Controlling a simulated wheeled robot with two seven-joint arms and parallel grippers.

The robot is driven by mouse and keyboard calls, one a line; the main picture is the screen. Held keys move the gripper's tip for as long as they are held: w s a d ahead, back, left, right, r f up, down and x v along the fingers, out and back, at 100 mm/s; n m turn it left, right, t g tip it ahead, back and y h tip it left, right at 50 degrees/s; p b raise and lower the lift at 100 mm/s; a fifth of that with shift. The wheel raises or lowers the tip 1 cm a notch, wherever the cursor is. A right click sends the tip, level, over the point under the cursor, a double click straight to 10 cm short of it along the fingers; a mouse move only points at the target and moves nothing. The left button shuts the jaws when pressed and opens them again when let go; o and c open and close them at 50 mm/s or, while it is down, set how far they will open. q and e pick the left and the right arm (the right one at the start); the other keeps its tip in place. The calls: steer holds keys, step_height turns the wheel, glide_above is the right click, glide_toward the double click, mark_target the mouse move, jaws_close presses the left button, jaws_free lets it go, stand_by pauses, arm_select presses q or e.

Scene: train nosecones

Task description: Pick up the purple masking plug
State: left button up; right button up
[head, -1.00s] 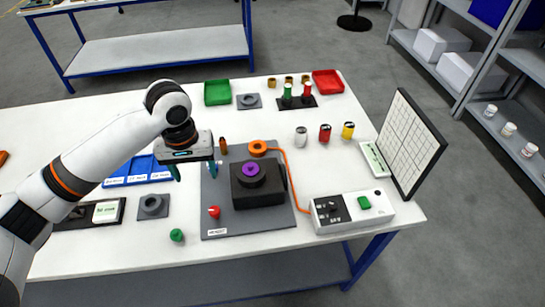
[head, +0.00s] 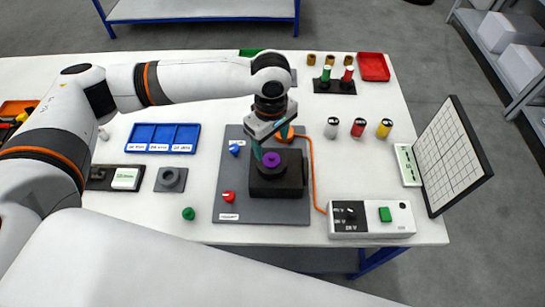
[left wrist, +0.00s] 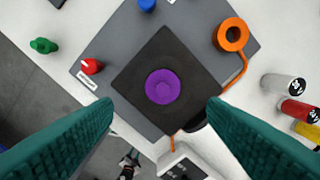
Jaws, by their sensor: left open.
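The purple masking plug (head: 271,159) sits on top of a black block (head: 277,187) on a grey board. In the left wrist view the plug (left wrist: 162,87) is a round purple disc near the middle, with the black block (left wrist: 140,80) around it. My left gripper (head: 271,150) is above the block, close to the plug. In the left wrist view its two teal fingers (left wrist: 160,112) are wide apart with nothing between them, and the plug lies beyond their tips. My right gripper is not in view.
The grey board (head: 233,188) also carries a red knob (head: 228,196), a blue piece (head: 234,149) and an orange ring (left wrist: 232,35) with a cable. A white control box (head: 371,219) stands to the right. A green piece (head: 188,213) lies at front left.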

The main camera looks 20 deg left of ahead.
mark_target(271, 155)
arm_select(q)
steer(key=shift+w+f, duration=0.15)
steer(key=shift+f, duration=0.5)
step_height(271, 155, down, 4)
steer(key=shift+a+f+p, duration=0.1)
steer(key=shift+f+p, duration=0.05)
steer(key=shift+p, duration=0.85)
steer(key=shift+w+f, duration=0.1)
steer(key=shift+f, duration=0.2)
steer(key=c, duration=1.1)
